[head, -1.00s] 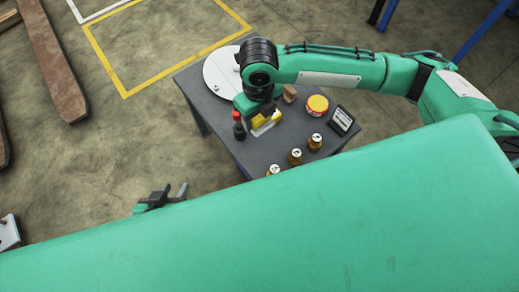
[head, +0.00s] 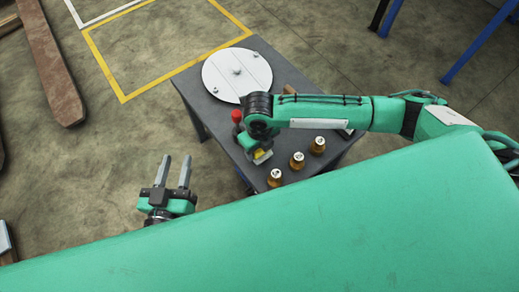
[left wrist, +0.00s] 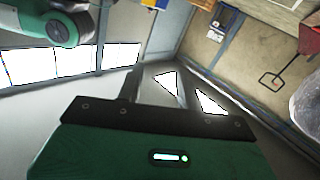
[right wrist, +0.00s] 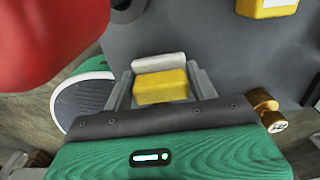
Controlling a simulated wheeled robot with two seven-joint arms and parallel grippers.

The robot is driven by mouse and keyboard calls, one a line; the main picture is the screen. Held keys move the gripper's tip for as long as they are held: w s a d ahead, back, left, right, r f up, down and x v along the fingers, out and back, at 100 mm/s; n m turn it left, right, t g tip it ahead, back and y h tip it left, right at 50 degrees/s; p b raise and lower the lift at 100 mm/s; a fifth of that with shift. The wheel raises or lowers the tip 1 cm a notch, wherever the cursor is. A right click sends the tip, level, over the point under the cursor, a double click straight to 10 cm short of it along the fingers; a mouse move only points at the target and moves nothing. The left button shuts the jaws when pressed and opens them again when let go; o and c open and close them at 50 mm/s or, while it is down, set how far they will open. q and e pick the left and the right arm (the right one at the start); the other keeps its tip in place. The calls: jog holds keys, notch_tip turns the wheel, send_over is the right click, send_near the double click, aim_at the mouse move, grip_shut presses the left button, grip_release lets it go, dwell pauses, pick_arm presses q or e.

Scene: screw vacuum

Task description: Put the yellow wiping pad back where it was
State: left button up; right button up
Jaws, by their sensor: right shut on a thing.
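The yellow wiping pad (right wrist: 160,86), with a white strip along one edge, is between the fingers of my right gripper (right wrist: 160,80) in the right wrist view. My right gripper is shut on it. In the head view the pad (head: 262,155) shows partly under my right gripper, over the near left part of the dark table (head: 205,98). I cannot tell whether it touches the tabletop. My left gripper (head: 180,170) is open and empty, left of the table. Its wrist view shows nothing between the fingers.
A yellow block (right wrist: 268,8) shows in the right wrist view. My right arm hides the table's middle.

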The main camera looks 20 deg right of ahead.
jog(key=shift+f, duration=0.65)
pick_arm(q)
jog(key=shift+w+a+r+t, duration=0.1)
jog(key=shift+w+r+t, duration=0.15)
jog(key=shift+r, duration=0.2)
jog(key=shift+w+a+r+t, duration=0.1)
jog(key=shift+r+t, duration=0.25)
jog(key=shift+r, duration=0.05)
pick_arm(e)
jog(key=o, duration=0.9)
jog(key=shift+f, duration=0.1)
pick_arm(q)
jog(key=shift+f, duration=0.1)
pick_arm(e)
jog(key=shift+o, duration=0.2)
